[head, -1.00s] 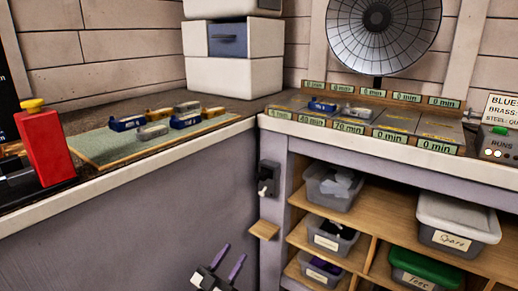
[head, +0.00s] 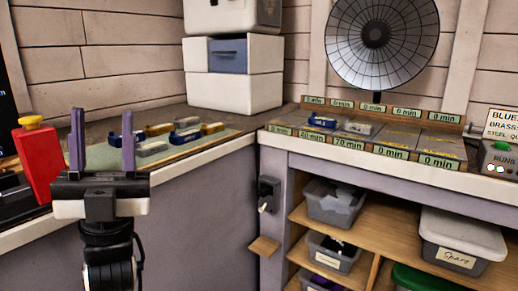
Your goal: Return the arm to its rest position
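My gripper (head: 102,145) stands upright at the left of the head view, its two purple fingers pointing up and spread apart with nothing between them. It is in front of the left bench and hides part of the green mat (head: 226,134) and part of the bench edge. My arm's dark wrist runs down below it to the bottom of the picture.
A red block with a yellow button (head: 38,160) stands left of the gripper. Several small blue, grey and yellow pieces lie on the mat. The right bench holds labelled slots (head: 375,140) and a round dish lamp (head: 382,40). Bins (head: 335,202) fill shelves below.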

